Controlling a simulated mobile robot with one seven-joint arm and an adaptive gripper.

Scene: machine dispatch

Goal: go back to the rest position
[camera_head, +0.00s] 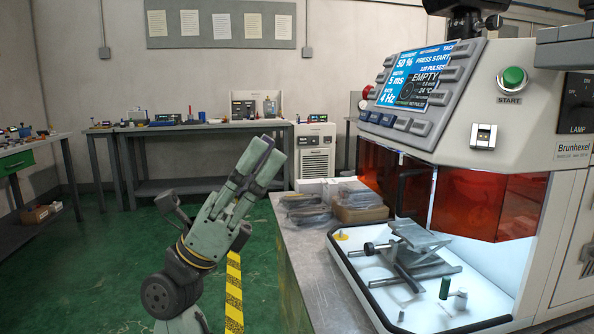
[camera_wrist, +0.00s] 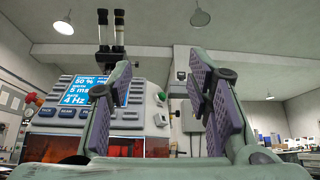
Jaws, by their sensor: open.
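My gripper (camera_head: 259,163) is raised in the head view, left of the workbench and the machine, and points up. In the wrist view my gripper (camera_wrist: 162,98) has its two padded fingers wide apart with nothing between them. The machine (camera_head: 483,130) stands at the right; its display reads "EMPTY" and "PRESS START". The machine also shows behind the left finger in the wrist view (camera_wrist: 118,118).
The machine's lit chamber holds a small metal stage (camera_head: 418,235), a green cylinder (camera_head: 445,288) and small loose parts. Packets (camera_head: 305,207) and a cardboard box (camera_head: 358,206) lie on the workbench (camera_head: 303,256). Benches line the back wall. The green floor at left is clear.

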